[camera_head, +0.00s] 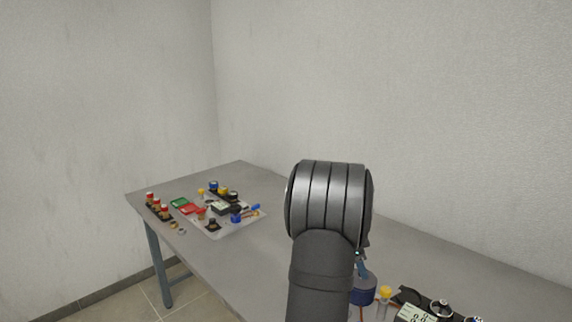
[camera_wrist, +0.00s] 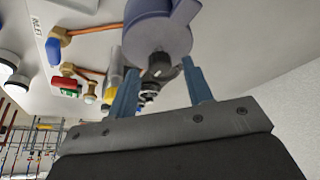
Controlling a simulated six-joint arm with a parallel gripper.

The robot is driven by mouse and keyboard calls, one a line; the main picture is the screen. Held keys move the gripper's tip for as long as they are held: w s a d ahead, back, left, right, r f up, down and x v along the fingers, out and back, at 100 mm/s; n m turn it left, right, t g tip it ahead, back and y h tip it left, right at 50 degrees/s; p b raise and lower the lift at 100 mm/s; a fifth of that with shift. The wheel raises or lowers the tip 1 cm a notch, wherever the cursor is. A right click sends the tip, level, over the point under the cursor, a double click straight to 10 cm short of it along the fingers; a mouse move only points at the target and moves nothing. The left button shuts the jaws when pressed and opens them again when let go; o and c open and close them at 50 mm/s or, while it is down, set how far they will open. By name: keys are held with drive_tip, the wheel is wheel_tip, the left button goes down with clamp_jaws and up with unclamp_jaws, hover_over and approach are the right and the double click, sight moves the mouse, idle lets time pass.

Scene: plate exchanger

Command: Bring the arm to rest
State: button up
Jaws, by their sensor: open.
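My gripper (camera_wrist: 161,67) shows in the wrist view with its two blue-grey fingers apart. A purple-grey rounded body (camera_wrist: 158,32) with a dark fitting below it lies beyond and between the fingertips. I cannot tell whether the fingers touch it. In the head view my arm hides most of the gripper. A blue round part (camera_head: 363,289) shows just below and right of my arm there.
A grey table (camera_head: 205,262) runs from the left to the lower right, against the walls. A light tray (camera_head: 238,229) with small coloured parts stands at its far left. Dials and a panel (camera_head: 418,313) are at the lower right. The table between is mostly clear.

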drive_tip(key=shift+d+f, duration=0.2)
drive_tip(key=shift+f, duration=0.35)
drive_tip(key=shift+r, duration=0.15)
